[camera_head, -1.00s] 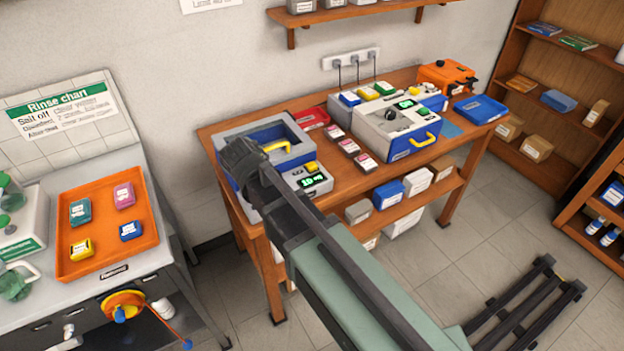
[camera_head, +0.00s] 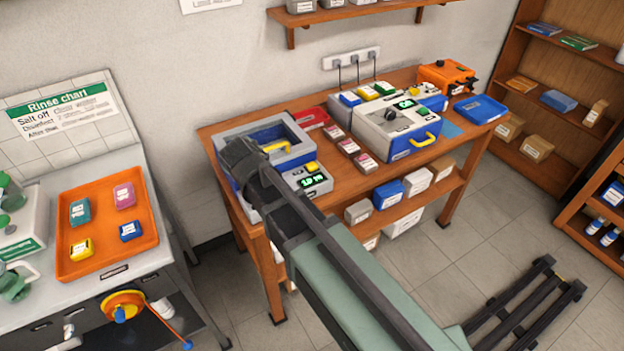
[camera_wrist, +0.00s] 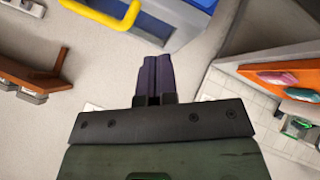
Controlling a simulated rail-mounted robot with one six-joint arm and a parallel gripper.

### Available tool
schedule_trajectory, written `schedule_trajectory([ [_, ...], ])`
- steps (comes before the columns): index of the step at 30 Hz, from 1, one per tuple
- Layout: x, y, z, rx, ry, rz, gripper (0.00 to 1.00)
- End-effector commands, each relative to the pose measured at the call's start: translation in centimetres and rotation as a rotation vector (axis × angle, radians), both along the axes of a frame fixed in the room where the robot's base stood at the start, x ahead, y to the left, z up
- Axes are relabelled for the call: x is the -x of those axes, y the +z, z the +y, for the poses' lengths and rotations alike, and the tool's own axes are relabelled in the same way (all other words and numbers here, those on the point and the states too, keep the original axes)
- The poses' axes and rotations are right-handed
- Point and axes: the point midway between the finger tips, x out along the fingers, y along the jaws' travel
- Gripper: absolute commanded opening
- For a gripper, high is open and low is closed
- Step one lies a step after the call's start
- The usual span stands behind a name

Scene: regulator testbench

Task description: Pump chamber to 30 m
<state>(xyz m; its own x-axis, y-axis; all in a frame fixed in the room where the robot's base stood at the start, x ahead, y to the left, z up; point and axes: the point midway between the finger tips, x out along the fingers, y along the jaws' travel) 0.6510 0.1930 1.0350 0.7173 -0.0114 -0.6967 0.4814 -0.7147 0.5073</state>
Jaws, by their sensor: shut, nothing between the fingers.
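The grey and blue chamber (camera_head: 292,132) with a yellow handle stands at the left end of the wooden bench. Its small panel has a lit green display (camera_head: 313,180), whose digits are too small to read surely, and a yellow button (camera_head: 311,167). My gripper (camera_wrist: 158,75) is shut and empty in the wrist view. In the head view my dark wrist (camera_head: 245,165) is in front of the chamber's left side, and the fingertips cannot be made out. The yellow handle (camera_wrist: 103,14) and blue casing also show at the top of the wrist view.
A grey and blue tester (camera_head: 397,125) with a dial stands right of the chamber. Small labelled boxes (camera_head: 349,146) lie between them. An orange tray (camera_head: 105,255) with several coloured blocks is on the left counter. A wall shelf (camera_head: 370,14) hangs above the bench.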

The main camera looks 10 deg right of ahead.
Motion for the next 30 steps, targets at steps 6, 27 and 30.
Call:
schedule_trajectory([
  [6, 0.0, 0.0, 0.0, 0.000, 0.000, 0.000, 0.00],
  [27, 0.0, 3.2, 0.0, 0.000, 0.000, 0.000, 0.00],
  [30, 0.0, 2.3, 0.0, 0.000, 0.000, 0.000, 0.00],
])
